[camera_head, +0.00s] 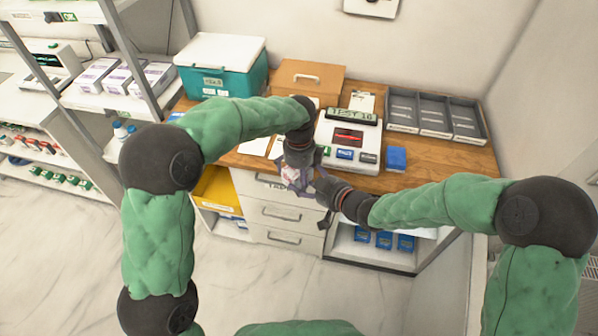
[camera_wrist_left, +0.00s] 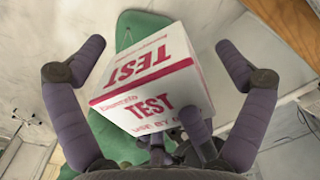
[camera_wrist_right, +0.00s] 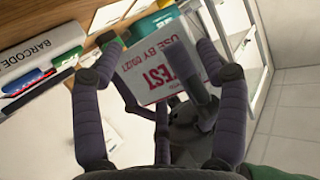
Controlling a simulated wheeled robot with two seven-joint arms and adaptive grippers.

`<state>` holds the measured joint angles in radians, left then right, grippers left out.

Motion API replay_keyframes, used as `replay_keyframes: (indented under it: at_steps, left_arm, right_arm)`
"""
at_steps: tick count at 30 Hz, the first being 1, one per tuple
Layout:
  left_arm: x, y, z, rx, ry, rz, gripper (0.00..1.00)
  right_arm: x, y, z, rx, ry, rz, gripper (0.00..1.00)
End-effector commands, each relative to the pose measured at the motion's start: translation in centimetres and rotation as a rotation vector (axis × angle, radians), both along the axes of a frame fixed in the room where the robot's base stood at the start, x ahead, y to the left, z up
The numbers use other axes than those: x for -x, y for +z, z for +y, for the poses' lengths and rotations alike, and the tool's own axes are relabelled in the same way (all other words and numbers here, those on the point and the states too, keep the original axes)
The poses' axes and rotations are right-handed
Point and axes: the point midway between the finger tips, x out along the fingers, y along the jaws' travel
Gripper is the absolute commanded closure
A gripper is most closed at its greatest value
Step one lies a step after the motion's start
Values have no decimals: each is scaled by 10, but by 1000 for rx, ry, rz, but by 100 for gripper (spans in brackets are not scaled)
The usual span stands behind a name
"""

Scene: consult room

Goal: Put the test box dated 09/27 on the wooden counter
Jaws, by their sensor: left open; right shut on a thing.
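A white test box (camera_wrist_right: 160,72) with red print shows between the fingers of my right gripper (camera_wrist_right: 157,50). Its printed date looks like 09/27, though the last digit is hard to read. The box (camera_wrist_left: 150,85) also fills the space between the spread fingers of my left gripper (camera_wrist_left: 160,48), which is open. My right gripper is shut on the box. In the head view, my left gripper (camera_head: 292,168) and right gripper (camera_head: 316,184) meet at the box, in front of the drawers and beside the front edge of the wooden counter (camera_head: 440,165). They mostly hide it.
On the counter are a white device (camera_head: 348,142), a blue box (camera_head: 396,158), grey trays (camera_head: 433,112), a wooden box (camera_head: 311,78) and a teal cooler (camera_head: 220,68). Bare wood shows at the right front. Shelves with boxes (camera_head: 152,78) stand at left.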

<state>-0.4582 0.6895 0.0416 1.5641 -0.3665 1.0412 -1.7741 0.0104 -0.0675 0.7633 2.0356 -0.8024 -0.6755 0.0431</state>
Motion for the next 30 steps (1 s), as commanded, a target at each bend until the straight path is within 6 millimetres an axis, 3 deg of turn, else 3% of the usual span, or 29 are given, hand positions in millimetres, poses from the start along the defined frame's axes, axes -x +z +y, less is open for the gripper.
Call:
replay_keyframes:
  at_steps: [2, 9, 10, 13, 14, 16, 17, 30]
  left_arm:
    - [0, 0, 0, 0, 0, 0, 0]
    - [0, 0, 0, 0, 0, 0, 65]
    - [0, 0, 0, 0, 0, 0, 71]
    - [1, 0, 0, 0, 0, 1, 71]
    - [1, 0, 0, 0, 0, 1, 71]
    - [1, 0, 0, -1, 0, 2, 71]
    - [1, 0, 0, -1, 0, 2, 71]
    - [0, 0, 1, -1, 1, 1, 72]
  right_arm:
    - [0, 0, 0, -1, 0, -1, 62]
    - [0, 0, 0, 0, 0, -1, 62]
    - [0, 1, 0, 0, -1, -2, 62]
    - [-1, 1, 0, 0, -1, -2, 62]
    - [-1, 1, 0, 0, -1, -2, 24]
    - [-1, 1, 0, 0, -1, -2, 4]
    - [-1, 1, 0, 0, -1, -2, 0]
    - [0, -1, -3, -2, -12, 0, 0]
